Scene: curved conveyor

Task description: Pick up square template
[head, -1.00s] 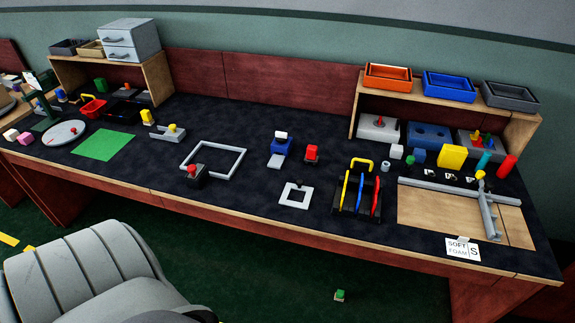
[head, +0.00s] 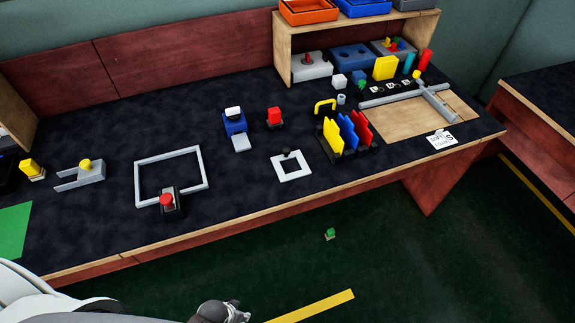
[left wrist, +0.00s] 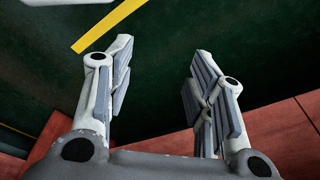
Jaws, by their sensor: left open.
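A small flat white square template (head: 296,176) with a square hole and a dark knob on its back edge lies on the dark desk top, left of the rack of coloured plates. My left gripper (head: 238,309) shows at the bottom of the head view, over the floor in front of the desk and well apart from the template. In the left wrist view my left gripper (left wrist: 163,50) is open, with nothing between its fingers. The template does not show in that view. My right gripper is in neither view.
A larger grey frame (head: 140,181) with a red-knobbed block (head: 168,203) at its front lies to the left. The rack (head: 345,148) stands close on the template's right. The desk's wooden front edge (head: 250,217) lies between my gripper and the template.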

